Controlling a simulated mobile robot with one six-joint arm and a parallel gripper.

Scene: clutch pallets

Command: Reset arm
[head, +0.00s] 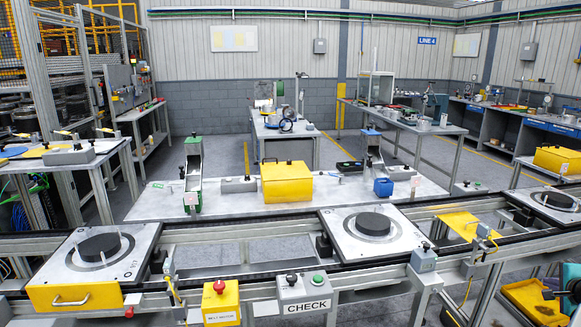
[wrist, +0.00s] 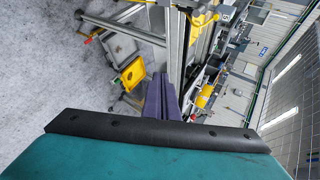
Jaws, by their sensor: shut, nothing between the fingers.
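My gripper (wrist: 161,97) shows in the wrist view as two purple fingers close together, pointing away over the floor beside the conveyor frame. It is shut and holds nothing. The wrist picture is rolled sideways, with the teal wrist housing and its black edge filling the bottom. In the head view only a teal and dark piece of my arm shows at the lower right edge, and the fingers cannot be made out there.
A conveyor carries pallets with black discs, one at left (head: 101,248) and one at centre (head: 373,224). A CHECK button box (head: 305,291) and a red stop button (head: 219,287) stand in front. A yellow tray (head: 538,302) lies low near my arm at right.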

